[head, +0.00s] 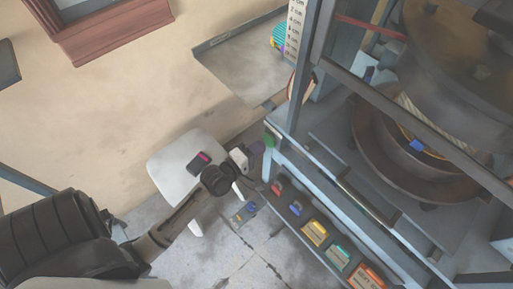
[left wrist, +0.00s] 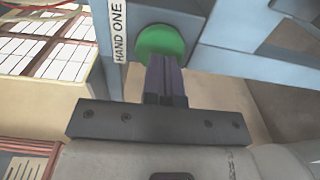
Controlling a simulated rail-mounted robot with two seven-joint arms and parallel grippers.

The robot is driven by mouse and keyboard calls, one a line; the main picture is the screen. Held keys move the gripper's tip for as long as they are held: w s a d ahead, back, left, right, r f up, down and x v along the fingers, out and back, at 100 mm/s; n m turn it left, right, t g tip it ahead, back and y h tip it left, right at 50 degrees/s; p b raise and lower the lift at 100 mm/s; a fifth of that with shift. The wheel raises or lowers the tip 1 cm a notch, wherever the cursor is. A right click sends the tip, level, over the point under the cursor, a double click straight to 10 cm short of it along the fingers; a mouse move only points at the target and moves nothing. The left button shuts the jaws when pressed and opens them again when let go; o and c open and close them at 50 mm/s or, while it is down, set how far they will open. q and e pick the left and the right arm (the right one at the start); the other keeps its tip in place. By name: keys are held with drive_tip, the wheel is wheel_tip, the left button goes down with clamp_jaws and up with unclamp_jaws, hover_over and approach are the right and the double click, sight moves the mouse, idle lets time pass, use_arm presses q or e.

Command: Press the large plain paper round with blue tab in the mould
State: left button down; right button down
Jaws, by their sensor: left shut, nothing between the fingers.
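The press mould (head: 372,160) is a brown round ring at the right of the head view, under a large dark press head (head: 455,60). A blue tab (head: 416,145) shows at its inner edge; the paper round itself is mostly hidden. A green button (head: 269,140) is on the press frame's left corner. In the left wrist view the green button (left wrist: 160,42) sits beside a "HAND ONE" label (left wrist: 119,30). My left gripper (head: 260,147) is shut and empty, its fingertips at the button; I cannot tell whether they touch. My right gripper is not in view.
Below the press front, a shelf holds several coloured tabbed blocks (head: 315,232). A grey tray table (head: 245,75) stands behind. A grey bar crosses before the mould.

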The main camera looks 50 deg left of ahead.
use_arm(q)
drive_tip(key=shift+w, duration=0.75)
drive_tip(key=shift+s+p, duration=0.2)
drive_tip(key=shift+p, duration=0.35)
idle(0.6)
